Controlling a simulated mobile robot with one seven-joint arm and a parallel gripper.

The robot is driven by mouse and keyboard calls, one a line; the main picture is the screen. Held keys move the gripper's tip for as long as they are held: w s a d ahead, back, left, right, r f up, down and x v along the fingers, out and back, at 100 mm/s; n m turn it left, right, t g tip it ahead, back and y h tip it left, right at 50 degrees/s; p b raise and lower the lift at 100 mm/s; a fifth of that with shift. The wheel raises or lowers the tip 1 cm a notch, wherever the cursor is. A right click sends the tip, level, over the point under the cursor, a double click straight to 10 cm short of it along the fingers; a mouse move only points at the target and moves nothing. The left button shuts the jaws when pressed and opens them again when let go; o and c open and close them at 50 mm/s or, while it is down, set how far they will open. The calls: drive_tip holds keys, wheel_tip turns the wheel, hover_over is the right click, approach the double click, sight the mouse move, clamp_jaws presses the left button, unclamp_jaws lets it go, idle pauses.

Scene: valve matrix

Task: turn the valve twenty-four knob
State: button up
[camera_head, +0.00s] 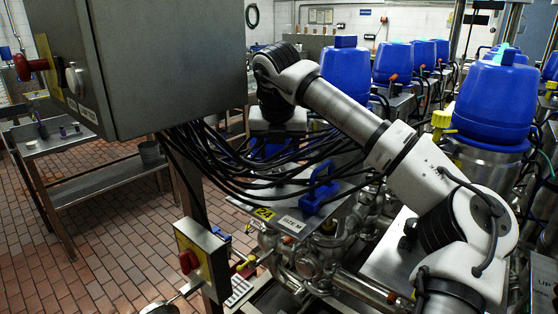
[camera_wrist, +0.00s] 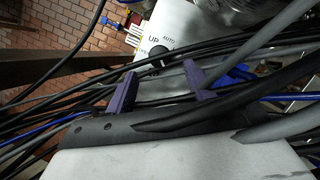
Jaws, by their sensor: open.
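A dark round knob (camera_wrist: 160,56) with "UP" and "AUTO" printed beside it sits on a pale plate in the wrist view. My gripper (camera_wrist: 160,77) is open, its two purple fingers spread on either side below the knob in the picture. Black cables cross between and around the fingers, and I cannot tell how far the tips are from the knob. In the head view a yellow tag (camera_head: 263,213), apparently reading "24", sits on the edge of a metal plate. I cannot make out that knob or my fingertips there.
Thick black cables (camera_head: 255,165) hang from the grey cabinet (camera_head: 165,60) across the plate. A blue handle (camera_head: 318,190) stands on the plate. A red knob (camera_head: 190,262) on a yellow-faced box is in front. Blue-topped units (camera_head: 495,98) stand at right.

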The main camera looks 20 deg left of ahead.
sight(279, 169)
drive_tip(key=p+x, duration=0.1)
drive_tip(key=x, duration=0.4)
drive_tip(key=shift+w+f, duration=0.1)
drive_tip(key=shift+f, duration=0.25)
drive_tip(key=c, duration=1)
